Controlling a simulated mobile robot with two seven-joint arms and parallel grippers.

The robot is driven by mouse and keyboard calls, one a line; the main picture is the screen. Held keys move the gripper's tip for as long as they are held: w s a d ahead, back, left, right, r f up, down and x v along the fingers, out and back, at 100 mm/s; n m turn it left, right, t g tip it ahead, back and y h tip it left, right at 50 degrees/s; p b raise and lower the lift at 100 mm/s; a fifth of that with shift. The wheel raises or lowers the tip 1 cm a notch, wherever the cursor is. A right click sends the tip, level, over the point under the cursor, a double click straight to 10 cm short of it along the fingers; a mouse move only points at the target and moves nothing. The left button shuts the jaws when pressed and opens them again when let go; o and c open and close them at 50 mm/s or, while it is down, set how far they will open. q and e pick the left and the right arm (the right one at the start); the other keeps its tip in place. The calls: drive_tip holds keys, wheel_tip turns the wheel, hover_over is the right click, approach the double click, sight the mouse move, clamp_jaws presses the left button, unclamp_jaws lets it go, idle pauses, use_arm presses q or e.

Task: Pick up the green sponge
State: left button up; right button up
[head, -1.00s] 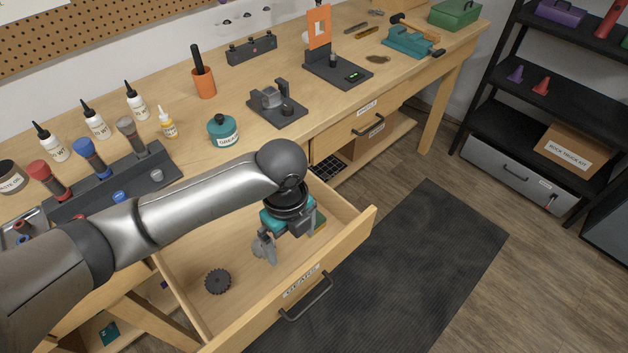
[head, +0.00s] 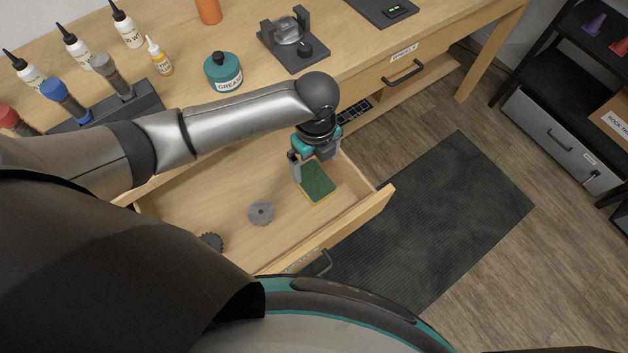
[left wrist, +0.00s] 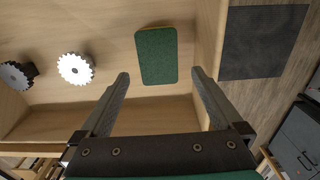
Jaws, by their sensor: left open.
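The green sponge (head: 317,184) lies flat in the open drawer, near its right end, with a yellow edge showing below the green top. It also shows in the left wrist view (left wrist: 157,56), beyond the fingertips and between their lines. My left gripper (head: 316,167) is above the drawer at the sponge's far edge, pointing down. In the left wrist view the left gripper's fingers (left wrist: 160,76) are spread with nothing between them. My right gripper is not in either view.
Two gears, a light one (head: 261,212) and a dark one (head: 211,242), lie in the drawer left of the sponge. The drawer front (head: 350,226) and side walls stand around them. The workbench (head: 190,90) above holds bottles and a grease jar (head: 222,72). A dark mat (head: 430,220) covers the floor.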

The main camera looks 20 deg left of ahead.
sight(315, 181)
use_arm(q)
wheel_tip(315, 181, down, 2)
drive_tip(key=shift+f, duration=0.1)
drive_tip(key=f, duration=0.1)
drive_tip(key=f+b, duration=0.1)
drive_tip(key=f, duration=0.2)
drive_tip(key=shift+s+f+b, duration=0.25)
drive_tip(key=shift+f+b, duration=0.05)
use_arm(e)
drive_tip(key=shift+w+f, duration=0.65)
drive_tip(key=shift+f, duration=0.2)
use_arm(q)
drive_tip(key=shift+c, duration=0.4)
drive_tip(key=c, duration=1.1)
